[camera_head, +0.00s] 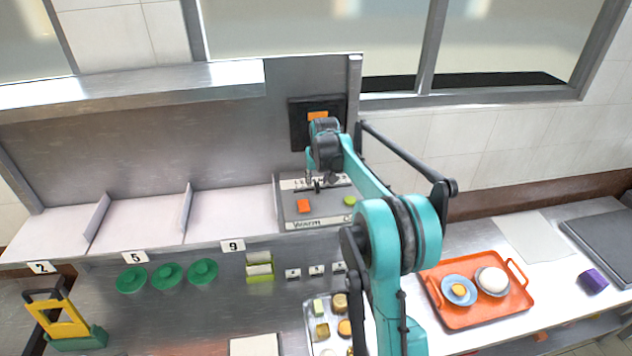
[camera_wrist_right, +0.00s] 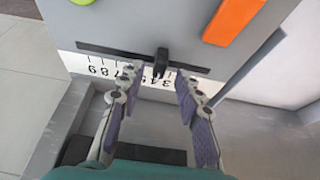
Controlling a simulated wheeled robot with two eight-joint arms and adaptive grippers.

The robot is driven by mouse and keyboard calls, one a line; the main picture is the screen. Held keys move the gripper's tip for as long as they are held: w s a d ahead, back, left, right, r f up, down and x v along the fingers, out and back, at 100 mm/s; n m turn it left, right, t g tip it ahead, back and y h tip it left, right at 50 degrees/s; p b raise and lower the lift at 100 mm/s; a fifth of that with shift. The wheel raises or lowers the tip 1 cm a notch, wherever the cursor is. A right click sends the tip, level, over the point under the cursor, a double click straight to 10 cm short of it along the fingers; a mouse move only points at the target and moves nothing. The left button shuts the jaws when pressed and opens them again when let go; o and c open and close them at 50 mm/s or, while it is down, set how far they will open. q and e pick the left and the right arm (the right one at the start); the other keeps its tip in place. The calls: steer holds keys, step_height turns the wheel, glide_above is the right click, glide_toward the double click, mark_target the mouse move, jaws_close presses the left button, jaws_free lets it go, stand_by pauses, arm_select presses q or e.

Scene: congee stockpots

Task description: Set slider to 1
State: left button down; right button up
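The slider is a black knob (camera_wrist_right: 161,62) on a dark slot in a grey panel, above a white scale strip (camera_wrist_right: 100,67) whose digits appear upside down. The knob stands part-way along the scale; its exact digit is unclear. My right gripper (camera_wrist_right: 157,82) is open, with one purple-padded finger on each side just short of the knob. No contact shows. In the head view my right gripper (camera_head: 316,183) hangs over the grey control box (camera_head: 322,222) and partly hides the scale. My left gripper is not in view.
The box also carries an orange button (camera_head: 303,206) and a green button (camera_head: 349,200). A black panel with an orange display (camera_head: 317,116) is behind it. An orange tray (camera_head: 476,318) with dishes stands to the right. Green lids (camera_head: 167,276) lie to the left.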

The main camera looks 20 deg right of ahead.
mark_target(297, 191)
steer(key=shift+w+f, duration=0.25)
steer(key=shift+f, duration=0.3)
steer(key=shift+d+f, duration=0.15)
steer(key=shift+f, duration=0.2)
jaws_close()
steer(key=a, duration=0.2)
steer(key=w+a, duration=0.1)
steer(key=a, duration=0.1)
steer(key=w+a, duration=0.1)
steer(key=a, duration=0.2)
steer(key=shift+b, duration=0.35)
steer(key=shift+s+d, duration=0.1)
steer(key=shift+d, duration=0.1)
jaws_free()
steer(key=shift+a, duration=0.25)
